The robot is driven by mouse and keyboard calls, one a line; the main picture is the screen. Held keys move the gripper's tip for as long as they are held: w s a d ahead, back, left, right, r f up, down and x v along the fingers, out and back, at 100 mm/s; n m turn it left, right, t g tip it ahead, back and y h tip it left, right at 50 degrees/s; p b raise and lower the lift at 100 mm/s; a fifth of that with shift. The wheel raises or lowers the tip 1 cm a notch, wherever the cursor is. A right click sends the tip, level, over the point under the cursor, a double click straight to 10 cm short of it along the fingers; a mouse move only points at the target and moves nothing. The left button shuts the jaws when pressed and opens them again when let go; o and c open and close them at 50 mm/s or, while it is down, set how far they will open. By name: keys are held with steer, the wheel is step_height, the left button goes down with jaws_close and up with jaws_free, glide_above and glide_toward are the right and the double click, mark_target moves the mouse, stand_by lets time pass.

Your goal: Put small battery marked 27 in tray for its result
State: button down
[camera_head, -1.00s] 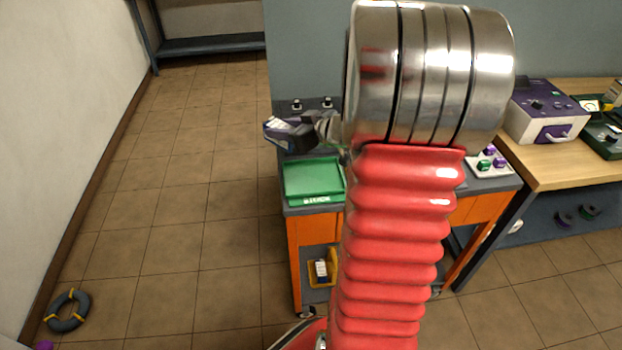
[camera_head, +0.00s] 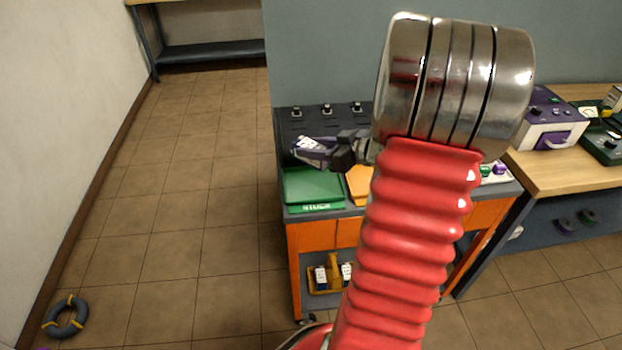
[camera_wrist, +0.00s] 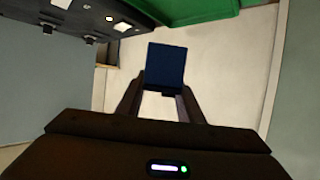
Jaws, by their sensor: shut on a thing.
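In the wrist view the battery shows as a dark blue block (camera_wrist: 165,65) between the fingers. The gripper holds it above the back part of a green tray (camera_head: 318,208) on the cart, apart from the tray floor as far as I can tell. The tray's front lettering is too small to read surely. An orange tray (camera_head: 357,182) stands to its right, partly hidden by my arm.
The orange cart (camera_head: 315,236) has a black rack (camera_head: 300,122) with clips at its back. A yellow caddy (camera_head: 334,272) with labelled batteries sits on its lower shelf. A purple and white tester (camera_head: 551,128) stands on the wooden bench at right.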

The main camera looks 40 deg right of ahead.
steer(key=shift+f, duration=2.3)
steer(key=shift+f, duration=0.1)
steer(key=shift+f, duration=2)
steer(key=shift+f, duration=0.1)
steer(key=c, duration=1.2)
jaws_free()
steer(key=v, duration=1.2)
